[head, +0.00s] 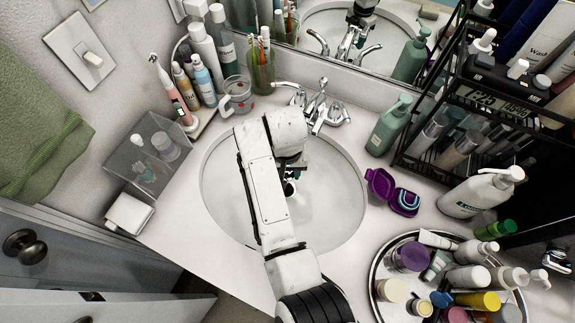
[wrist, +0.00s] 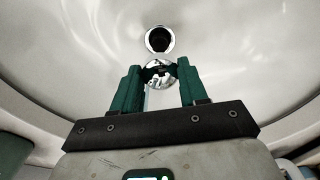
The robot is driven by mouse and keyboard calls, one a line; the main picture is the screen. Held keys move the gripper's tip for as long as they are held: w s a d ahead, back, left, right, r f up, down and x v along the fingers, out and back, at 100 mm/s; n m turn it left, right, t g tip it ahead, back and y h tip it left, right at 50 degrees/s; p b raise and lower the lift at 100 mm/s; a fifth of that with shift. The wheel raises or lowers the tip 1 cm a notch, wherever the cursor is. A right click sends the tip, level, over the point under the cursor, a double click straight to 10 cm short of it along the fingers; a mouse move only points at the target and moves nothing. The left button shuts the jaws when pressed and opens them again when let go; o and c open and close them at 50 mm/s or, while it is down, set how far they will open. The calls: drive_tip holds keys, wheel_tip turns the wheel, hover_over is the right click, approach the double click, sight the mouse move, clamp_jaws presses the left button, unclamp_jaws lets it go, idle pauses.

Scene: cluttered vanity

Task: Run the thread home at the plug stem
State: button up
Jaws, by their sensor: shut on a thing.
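In the wrist view a round chrome plug (wrist: 158,76) is between the green fingertips of my gripper (wrist: 159,70), which is shut on it. The dark drain hole (wrist: 160,40) with its chrome ring lies just beyond the plug in that picture. The plug looks beside the hole, not in it; its height above the basin I cannot tell. The stem and its thread are not clear. In the head view my arm reaches over the white basin (head: 222,200) and hides most of my gripper. The drain (head: 290,188) shows dark beside the arm.
The chrome faucet (head: 316,105) stands behind the basin. A purple open case (head: 393,193) and a green soap bottle (head: 388,128) stand to its right. A round tray (head: 378,292) of bottles and jars fills the front right. A clear box (head: 130,165) is at left.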

drive_tip(key=shift+r+p, duration=0.1)
drive_tip(key=shift+p, duration=0.35)
drive_tip(key=shift+f+b, duration=2)
drive_tip(key=shift+f, duration=0.85)
drive_tip(key=shift+p, duration=0.55)
drive_tip(key=shift+f+b, duration=0.8)
drive_tip(key=shift+f, duration=0.55)
drive_tip(key=o, duration=0.6)
drive_tip(key=shift+r, duration=0.1)
drive_tip(key=c, duration=0.5)
drive_tip(key=m+p, duration=0.1)
drive_tip(key=m, duration=0.3)
drive_tip(key=shift+c, duration=0.3)
drive_tip(key=shift+m, duration=0.6)
